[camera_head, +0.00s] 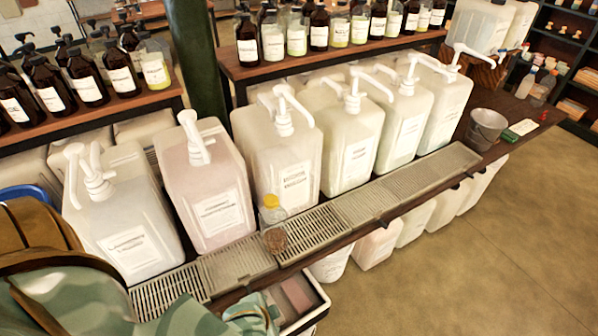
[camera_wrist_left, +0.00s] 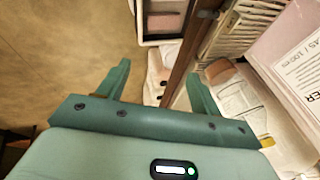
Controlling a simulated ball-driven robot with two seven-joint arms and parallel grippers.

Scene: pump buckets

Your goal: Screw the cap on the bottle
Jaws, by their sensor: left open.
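A small clear bottle (camera_head: 275,239) with brownish contents in its lower part stands on the metal drip grates (camera_head: 312,234) in front of the white pump jugs. My left arm comes in from the lower left of the head view, below and left of the bottle. In the left wrist view my left gripper (camera_wrist_left: 160,80) is open, its green fingers spread with nothing held between them. My right gripper is not in view.
Large pump jugs (camera_head: 284,158) line the shelf behind the grates. A metal bucket (camera_head: 485,130) stands at the right end. An open bin (camera_head: 300,304) lies below the shelf's front edge. Brown bottles crowd the upper shelves. The floor at right is clear.

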